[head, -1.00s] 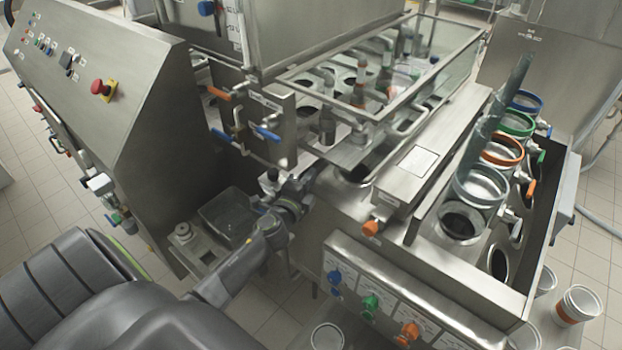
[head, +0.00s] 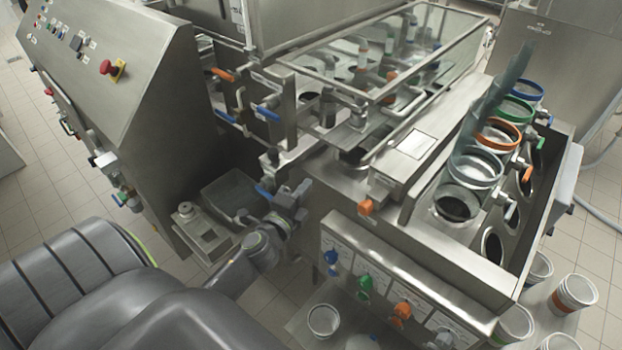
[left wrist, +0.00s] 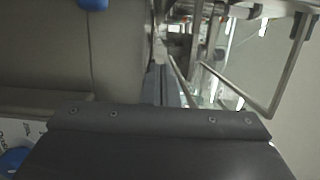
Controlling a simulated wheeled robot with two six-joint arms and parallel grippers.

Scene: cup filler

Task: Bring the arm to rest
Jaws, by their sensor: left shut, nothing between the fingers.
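My left arm reaches in from the lower left of the head view. Its left gripper (head: 291,194) is shut and empty, in the gap between the control cabinet and the filling machine, close beside the machine's near left corner. The fingertips are small and hard to make out there. In the left wrist view the dark gripper body (left wrist: 160,125) fills the lower part, with nothing held in front of it. My right gripper does not show.
The filling machine (head: 400,215) stands close on the right, with coloured knobs (head: 365,285) in front. The control cabinet (head: 110,75) is on the left. A low tray (head: 232,190) and a small metal box (head: 196,232) lie near the gripper. White cups (head: 323,320) stand at lower right.

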